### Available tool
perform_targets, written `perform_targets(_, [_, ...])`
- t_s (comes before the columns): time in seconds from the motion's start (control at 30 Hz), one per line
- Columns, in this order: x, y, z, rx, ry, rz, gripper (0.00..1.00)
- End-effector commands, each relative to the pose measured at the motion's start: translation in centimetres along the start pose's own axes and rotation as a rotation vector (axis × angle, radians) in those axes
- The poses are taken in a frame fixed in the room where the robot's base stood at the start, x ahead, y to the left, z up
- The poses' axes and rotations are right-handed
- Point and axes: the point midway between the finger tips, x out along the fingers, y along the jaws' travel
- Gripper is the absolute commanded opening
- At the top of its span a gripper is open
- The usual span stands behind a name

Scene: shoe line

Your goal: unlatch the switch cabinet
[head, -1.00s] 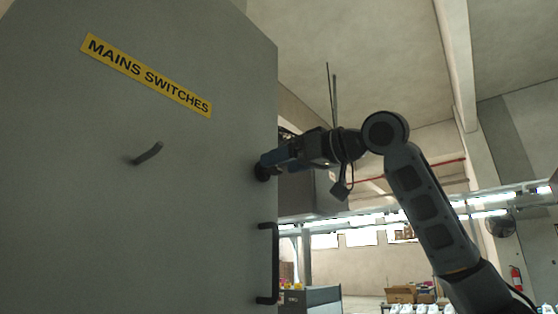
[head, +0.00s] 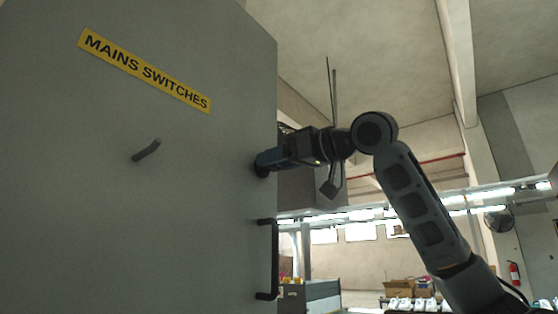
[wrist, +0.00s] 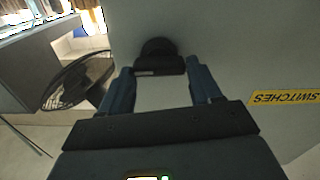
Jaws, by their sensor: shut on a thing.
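The grey switch cabinet door (head: 150,230) fills the left of the head view and carries a yellow MAINS SWITCHES label (head: 145,68). A dark round latch knob (head: 262,171) sits near the door's right edge, mostly hidden by my gripper. In the wrist view the black latch (wrist: 158,56) has a round base and a bar between my fingertips. My gripper (head: 265,161) is at this latch, its two blue fingers shut on the bar from either side; it also shows in the wrist view (wrist: 160,82). The door looks closed.
A short dark lever (head: 146,150) sticks out of the door's middle. A black vertical pull handle (head: 274,260) is below the latch. A black fan (wrist: 78,80) stands beside the cabinet. Open room with boxes (head: 400,288) lies to the right, farther back.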

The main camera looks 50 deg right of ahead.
Motion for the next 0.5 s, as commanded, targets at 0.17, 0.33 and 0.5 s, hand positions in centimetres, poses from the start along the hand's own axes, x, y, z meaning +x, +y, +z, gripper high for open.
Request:
perform_targets(0.17, [0.0, -0.01, -0.02, 0.009, 0.001, -0.001, 0.33])
perform_targets(0.33, [0.08, -0.08, -0.07, 0.091, 0.002, -0.004, 0.32])
perform_targets(0.5, [0.02, 0.07, -0.04, 0.161, 0.001, -0.001, 0.31])
